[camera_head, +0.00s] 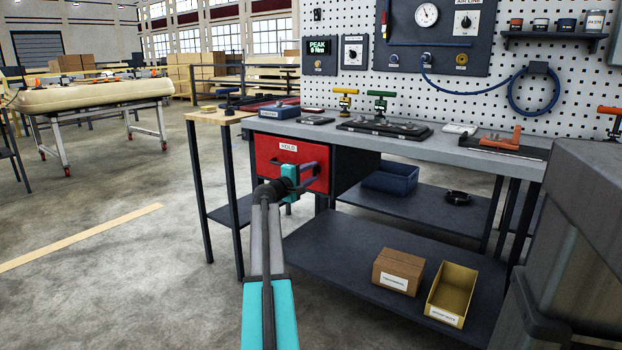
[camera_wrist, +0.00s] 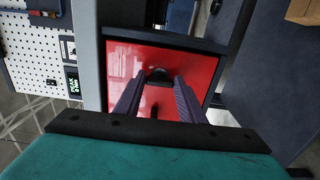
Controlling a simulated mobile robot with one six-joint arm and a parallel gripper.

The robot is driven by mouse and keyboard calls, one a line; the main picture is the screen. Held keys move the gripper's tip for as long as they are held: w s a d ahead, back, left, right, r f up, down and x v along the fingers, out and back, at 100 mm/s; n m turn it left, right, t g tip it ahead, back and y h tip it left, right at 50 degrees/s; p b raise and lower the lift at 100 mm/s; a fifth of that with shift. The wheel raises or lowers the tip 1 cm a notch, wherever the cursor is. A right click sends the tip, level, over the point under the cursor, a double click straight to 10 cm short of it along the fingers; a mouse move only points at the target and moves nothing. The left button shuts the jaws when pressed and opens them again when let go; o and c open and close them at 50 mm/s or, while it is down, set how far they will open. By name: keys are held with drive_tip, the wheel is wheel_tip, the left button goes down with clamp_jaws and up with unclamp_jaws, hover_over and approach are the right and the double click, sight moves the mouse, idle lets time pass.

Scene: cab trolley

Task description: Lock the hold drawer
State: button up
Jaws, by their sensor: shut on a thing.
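The hold drawer (camera_head: 265,157) has a red front with a white HOLD label (camera_head: 289,147) and sits under the left end of the workbench. Its front looks about flush with its dark housing. My gripper (camera_head: 311,168) is at the right part of the drawer front. In the wrist view the red front (camera_wrist: 190,68) fills the middle. There my gripper (camera_wrist: 160,77) has its two dark fingers shut on a small dark knob (camera_wrist: 158,73) on the front. The fingertips hide part of the knob, and its turn angle cannot be told.
The workbench top (camera_head: 460,149) above carries trays and clamps. A blue bin (camera_head: 390,180) is on the shelf behind. A cardboard box (camera_head: 398,270) and a yellow bin (camera_head: 453,291) stand on the lower shelf (camera_head: 340,255). The floor (camera_head: 130,270) to the left is clear.

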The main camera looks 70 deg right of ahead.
idle(0.3)
drive_tip(key=o, duration=1)
drive_tip(key=shift+o, duration=0.2)
drive_tip(key=shift+a, duration=0.1)
drive_tip(key=p+v, duration=0.3)
drive_tip(key=v, duration=1)
drive_tip(key=shift+a+p, duration=0.3)
drive_tip(key=shift+p, duration=0.05)
drive_tip(key=shift+w, duration=0.1)
